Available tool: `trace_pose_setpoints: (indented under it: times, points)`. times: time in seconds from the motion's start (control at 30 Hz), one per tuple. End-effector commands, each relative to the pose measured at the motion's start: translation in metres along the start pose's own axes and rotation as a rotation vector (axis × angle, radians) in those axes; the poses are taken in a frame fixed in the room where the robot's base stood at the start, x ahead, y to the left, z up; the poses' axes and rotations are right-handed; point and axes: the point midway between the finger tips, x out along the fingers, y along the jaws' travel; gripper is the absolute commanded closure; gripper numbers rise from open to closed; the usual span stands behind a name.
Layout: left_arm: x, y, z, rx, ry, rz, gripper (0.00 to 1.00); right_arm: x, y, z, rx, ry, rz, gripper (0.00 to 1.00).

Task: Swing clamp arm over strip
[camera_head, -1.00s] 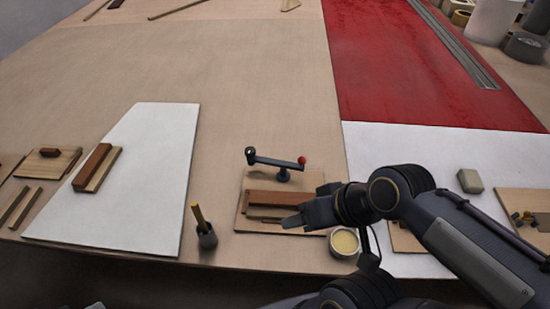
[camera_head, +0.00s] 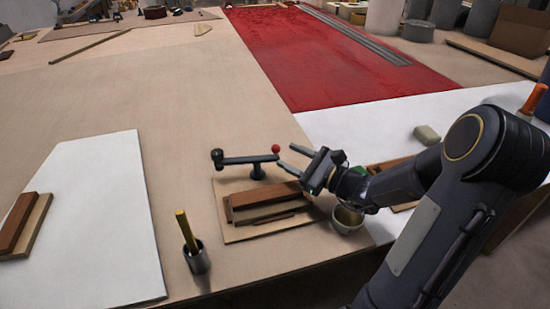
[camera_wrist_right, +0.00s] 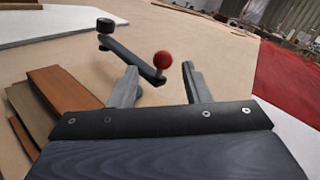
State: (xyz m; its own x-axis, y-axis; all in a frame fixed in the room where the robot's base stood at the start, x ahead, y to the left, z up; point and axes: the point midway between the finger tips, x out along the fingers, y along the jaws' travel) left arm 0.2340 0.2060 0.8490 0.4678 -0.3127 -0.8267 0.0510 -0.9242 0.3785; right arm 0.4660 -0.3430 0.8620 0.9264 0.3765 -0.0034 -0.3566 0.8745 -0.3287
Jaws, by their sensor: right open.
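The clamp arm (camera_head: 250,160) is a dark bar on a short post, with a red ball knob (camera_head: 276,149) at its right end and a black round end at its left. It lies behind the brown wooden strips (camera_head: 262,203) on a small board (camera_head: 232,236), not over them. My right gripper (camera_head: 288,157) is open and empty, its fingertips just right of the knob. In the right wrist view the red knob (camera_wrist_right: 163,60) shows between the two fingertips, a little beyond them; contact cannot be told. My left gripper is out of view.
A round bowl (camera_head: 347,219) sits beneath my right wrist. A white panel (camera_head: 90,230) lies at left, with wood blocks (camera_head: 22,226) on it.

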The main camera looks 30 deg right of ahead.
Motion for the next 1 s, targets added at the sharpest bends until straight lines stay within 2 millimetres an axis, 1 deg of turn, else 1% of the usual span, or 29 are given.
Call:
trace_pose_setpoints:
  times: [0.03,0.13,0.4,0.5,0.67,0.9,1.0]
  points:
    - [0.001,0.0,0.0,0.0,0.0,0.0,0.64,0.002,-0.002,-0.003,0.009,-0.001,-0.011,0.56]
    - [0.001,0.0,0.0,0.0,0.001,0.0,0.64,0.013,-0.004,-0.002,0.011,-0.002,-0.014,0.56]
    - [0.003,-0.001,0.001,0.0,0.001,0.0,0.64,0.056,-0.003,-0.002,0.01,-0.001,-0.01,0.56]
    - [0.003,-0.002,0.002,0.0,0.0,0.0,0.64,0.068,-0.003,-0.002,0.009,-0.001,-0.012,0.56]
    - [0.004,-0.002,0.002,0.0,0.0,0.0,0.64,0.077,-0.003,-0.001,0.008,0.0,-0.011,0.56]
    - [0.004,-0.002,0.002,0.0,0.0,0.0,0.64,0.077,-0.003,-0.001,0.008,0.001,-0.011,0.56]
    - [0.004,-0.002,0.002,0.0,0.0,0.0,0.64,0.077,-0.003,-0.001,0.008,0.001,-0.011,0.7]
